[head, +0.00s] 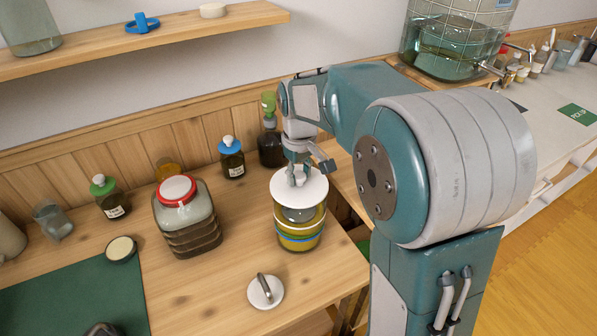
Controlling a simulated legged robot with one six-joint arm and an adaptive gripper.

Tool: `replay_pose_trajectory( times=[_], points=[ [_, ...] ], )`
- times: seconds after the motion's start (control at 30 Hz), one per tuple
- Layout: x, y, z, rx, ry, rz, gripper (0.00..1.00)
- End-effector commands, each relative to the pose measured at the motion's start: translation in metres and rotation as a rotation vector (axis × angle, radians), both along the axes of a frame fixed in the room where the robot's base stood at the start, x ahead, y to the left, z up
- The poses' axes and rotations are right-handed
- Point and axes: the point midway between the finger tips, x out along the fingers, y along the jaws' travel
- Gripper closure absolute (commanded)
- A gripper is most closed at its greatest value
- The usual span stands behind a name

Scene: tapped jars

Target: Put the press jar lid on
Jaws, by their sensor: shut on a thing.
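A glass jar (300,236) with yellowish contents and a blue band stands near the front right edge of the wooden worktop. A wide round white lid (312,190) is at its mouth, covering the top from this view. My gripper (297,180) points down over the middle of the lid and is shut on its central grip, which the fingers mostly hide. I cannot tell whether the lid rests on the rim or hovers just above it. A smaller white disc (262,297) with a metal handle lies on the worktop in front of the jar.
A square jar with a red-rimmed lid (187,228) stands to the left. Dark bottles with blue (232,160) and green (108,198) tops stand behind. A small round lid (121,248) lies by the green mat (75,298). A shelf (150,40) runs above. The front middle worktop is mostly clear.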

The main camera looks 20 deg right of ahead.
Motion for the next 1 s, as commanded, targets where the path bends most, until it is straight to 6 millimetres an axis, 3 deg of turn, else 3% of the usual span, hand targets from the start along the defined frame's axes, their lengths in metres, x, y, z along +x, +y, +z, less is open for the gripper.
replay_pose_trajectory(
  times=[1.0],
  points=[
    [-0.001, -0.001, -0.010, 0.000, -0.001, -0.005, 1.00]
  ],
)
